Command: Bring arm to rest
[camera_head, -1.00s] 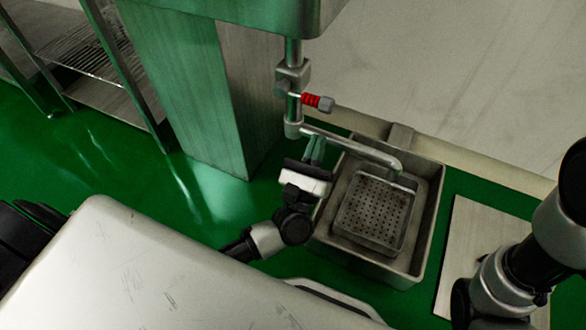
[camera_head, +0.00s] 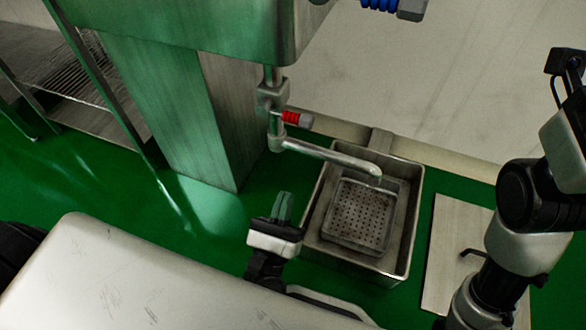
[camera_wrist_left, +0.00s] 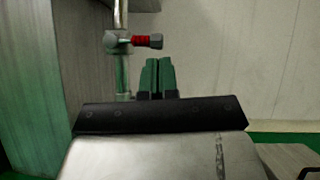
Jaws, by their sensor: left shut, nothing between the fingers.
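My left gripper (camera_head: 282,207) is shut and empty, with its green fingers together and pointing up. It stands left of the metal sink basin and below the drain pipe (camera_head: 325,152) in the head view, apart from the pipe. In the left wrist view its closed fingers (camera_wrist_left: 157,75) show in front of the pipe with the red-handled valve (camera_wrist_left: 140,41). My right arm comes in at the right edge of the head view. Its gripper fingers cannot be made out.
The metal basin (camera_head: 410,212) holds a perforated tray (camera_head: 337,240). The red valve (camera_head: 291,118) sits on the pipe under the machine body (camera_head: 190,20). A metal pillar (camera_head: 170,110) and a wire rack (camera_head: 75,75) stand to the left. A pale board (camera_head: 452,240) lies right of the basin.

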